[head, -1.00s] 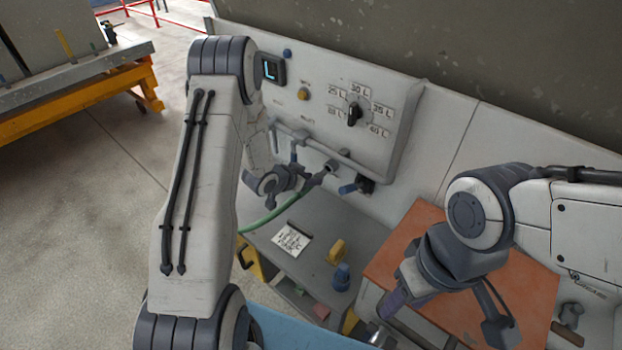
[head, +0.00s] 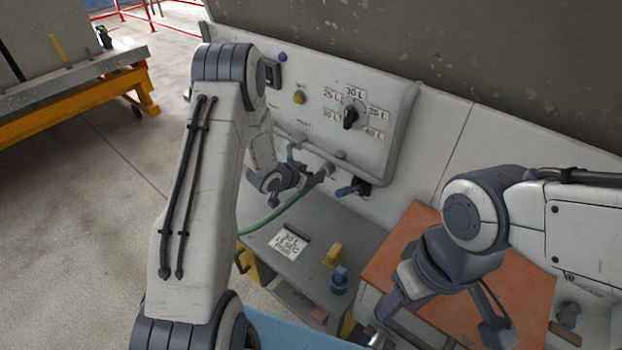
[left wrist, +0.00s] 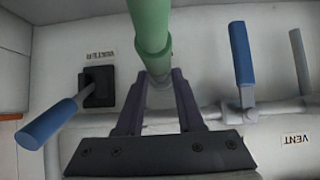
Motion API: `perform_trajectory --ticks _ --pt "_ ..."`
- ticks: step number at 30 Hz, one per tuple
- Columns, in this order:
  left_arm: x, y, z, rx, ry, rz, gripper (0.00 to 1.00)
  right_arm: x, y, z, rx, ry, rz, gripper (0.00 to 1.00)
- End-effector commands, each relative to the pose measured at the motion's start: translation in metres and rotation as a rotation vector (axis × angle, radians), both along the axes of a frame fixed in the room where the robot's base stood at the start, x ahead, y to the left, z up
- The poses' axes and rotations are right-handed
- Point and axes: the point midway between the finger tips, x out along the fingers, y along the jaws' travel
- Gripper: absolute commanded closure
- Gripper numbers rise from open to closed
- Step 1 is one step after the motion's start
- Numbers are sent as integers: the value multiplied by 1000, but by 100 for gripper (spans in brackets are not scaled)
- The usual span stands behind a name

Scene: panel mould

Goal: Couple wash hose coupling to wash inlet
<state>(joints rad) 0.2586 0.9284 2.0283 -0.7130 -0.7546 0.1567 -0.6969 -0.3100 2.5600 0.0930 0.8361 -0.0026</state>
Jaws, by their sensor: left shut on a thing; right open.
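My left gripper (head: 312,182) is shut around the end of the green hose (head: 270,218), close to the grey pipe on the white panel. In the left wrist view the hose (left wrist: 150,25) runs down between the dark fingers (left wrist: 160,100). The grey hose coupling (left wrist: 160,92) shows only partly between them. The pipe end (head: 327,168) is at the gripper's fingertips in the head view. The wash inlet is not clearly seen, and I cannot tell whether the coupling touches it. My right gripper (head: 388,318) is open, low over the front of the orange-topped surface.
A blue-handled valve (head: 345,190) on a black mount (left wrist: 97,86) is right of the left gripper. Another blue lever (left wrist: 240,55) and the VENT label (left wrist: 295,140) show in the wrist view. A dial (head: 350,118) is above. A card (head: 289,243) lies on the grey cart.

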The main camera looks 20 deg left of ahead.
Motion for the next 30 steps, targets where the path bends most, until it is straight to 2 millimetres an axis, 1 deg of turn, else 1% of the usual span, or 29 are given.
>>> perform_trajectory --ticks 21,22,23,24,30 --pt "17 -6 0 -1 0 -1 100 0 0 0 0 0 0 50" --pt "17 -6 0 -1 0 -1 55 0 0 0 0 0 0 50" --pt "17 -6 0 0 0 0 44 0 0 0 0 0 0 50" --pt "17 -6 0 -1 0 -1 29 0 0 0 0 0 0 50" --pt "16 -6 0 -1 0 -1 28 0 0 0 0 0 0 50"
